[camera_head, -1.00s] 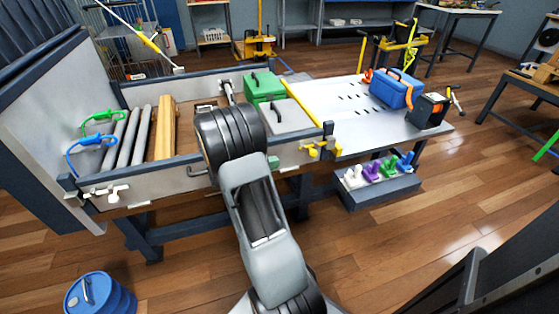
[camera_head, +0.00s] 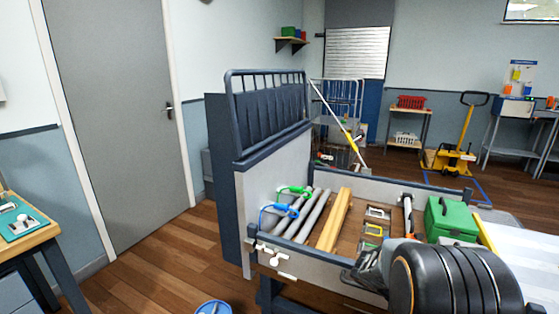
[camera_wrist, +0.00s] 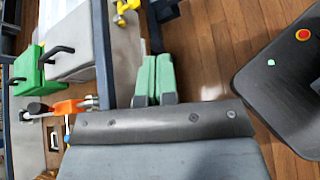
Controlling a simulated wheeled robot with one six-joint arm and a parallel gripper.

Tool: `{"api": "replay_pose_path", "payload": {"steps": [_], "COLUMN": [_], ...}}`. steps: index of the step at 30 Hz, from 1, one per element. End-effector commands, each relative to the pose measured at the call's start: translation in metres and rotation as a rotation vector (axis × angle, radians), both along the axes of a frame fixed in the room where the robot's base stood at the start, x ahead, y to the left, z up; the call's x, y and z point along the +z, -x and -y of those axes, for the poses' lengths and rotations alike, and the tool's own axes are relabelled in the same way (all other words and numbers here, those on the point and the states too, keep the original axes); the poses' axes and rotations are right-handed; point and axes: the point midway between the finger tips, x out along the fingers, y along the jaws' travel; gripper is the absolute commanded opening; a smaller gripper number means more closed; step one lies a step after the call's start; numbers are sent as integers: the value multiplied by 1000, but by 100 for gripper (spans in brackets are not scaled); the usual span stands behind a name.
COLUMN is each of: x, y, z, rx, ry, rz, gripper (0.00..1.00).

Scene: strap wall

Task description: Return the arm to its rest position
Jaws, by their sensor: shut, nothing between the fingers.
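My gripper (camera_wrist: 154,80) shows in the wrist view as two green fingers pressed together, with nothing between them. It is beside the grey side wall (camera_wrist: 104,60) of the workbench bed, over the wood floor, and appears apart from the wall. In the head view my arm's thick black joint fills the lower right corner and covers part of the bed's front side. The gripper's fingers cannot be made out there.
The wrist view shows the green case (camera_wrist: 28,72), a grey case (camera_wrist: 68,42) and a yellow clamp (camera_wrist: 124,10). A blue drum (camera_head: 213,307) stands front left. Floor by the door (camera_head: 115,110) is clear.

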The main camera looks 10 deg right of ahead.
Motion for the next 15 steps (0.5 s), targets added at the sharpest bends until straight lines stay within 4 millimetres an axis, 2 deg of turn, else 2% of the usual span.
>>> {"api": "replay_pose_path", "payload": {"steps": [1, 3, 9, 12, 15], "x": [52, 83, 161, 192, 215], "y": [5, 11, 24, 28, 32], "z": [-24, -58, -150, -186, -213], "rx": [-44, -119, -333, -428, -506], "ry": [-58, -156, -458, -597, -709], "rz": [131, 304, 721, 867, 966], "gripper": [0, 0, 0, 0, 0]}}
